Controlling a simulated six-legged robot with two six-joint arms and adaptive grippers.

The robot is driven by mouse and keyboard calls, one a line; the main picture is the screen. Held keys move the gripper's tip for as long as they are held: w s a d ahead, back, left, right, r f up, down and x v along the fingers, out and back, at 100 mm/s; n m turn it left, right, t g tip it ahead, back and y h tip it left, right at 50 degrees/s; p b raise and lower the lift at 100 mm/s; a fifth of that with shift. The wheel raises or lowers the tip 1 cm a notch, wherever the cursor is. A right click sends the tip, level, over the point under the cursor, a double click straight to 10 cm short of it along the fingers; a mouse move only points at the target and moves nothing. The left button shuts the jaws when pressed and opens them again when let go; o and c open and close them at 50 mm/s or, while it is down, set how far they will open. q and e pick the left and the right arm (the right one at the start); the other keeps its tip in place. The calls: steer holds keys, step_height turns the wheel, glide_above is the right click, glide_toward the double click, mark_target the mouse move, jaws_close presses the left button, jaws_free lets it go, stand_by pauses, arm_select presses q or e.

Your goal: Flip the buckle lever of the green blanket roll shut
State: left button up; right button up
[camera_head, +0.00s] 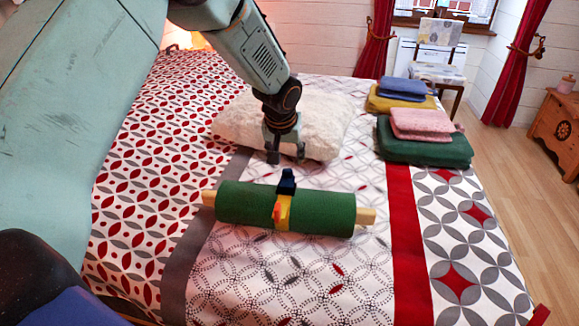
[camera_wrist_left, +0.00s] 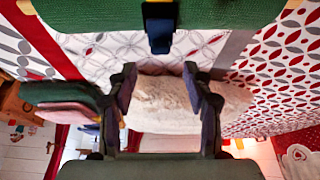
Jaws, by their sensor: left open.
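The green blanket roll (camera_head: 240,203) lies crosswise on the bed, with pale wooden ends sticking out at both sides. A yellow strap (camera_head: 284,216) with an orange piece on its front goes round its middle. The dark blue buckle lever (camera_head: 286,183) stands up from the top of the strap. My left gripper (camera_head: 287,156) is open and empty just behind and above the lever, apart from it. In the left wrist view the lever (camera_wrist_left: 160,38) points toward the gap between the open fingers (camera_wrist_left: 160,74), beneath the roll (camera_wrist_left: 100,15). My right gripper is not in view.
A fluffy white pillow (camera_head: 325,115) lies behind the roll, close to my left gripper. Folded blankets stand at the right, including a pink one (camera_head: 420,122) on a green one (camera_head: 425,149). The patterned bedspread (camera_head: 300,280) is clear in front of the roll.

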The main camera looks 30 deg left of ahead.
mark_target(288, 170)
arm_select(q)
steer(key=b+x, duration=0.1)
steer(key=x, duration=0.5)
steer(key=shift+a+f, duration=0.15)
steer(key=shift+f, duration=0.25)
steer(key=shift+s+r, duration=0.15)
steer(key=shift+r, duration=0.1)
steer(key=shift+w+f, duration=0.3)
steer(key=shift+f, duration=0.05)
steer(key=shift+c, duration=1.3)
steer(key=shift+s+r, duration=0.2)
steer(key=shift+r, duration=0.05)
steer(key=c, duration=0.4)
steer(key=shift+f, duration=0.1)
jaws_close()
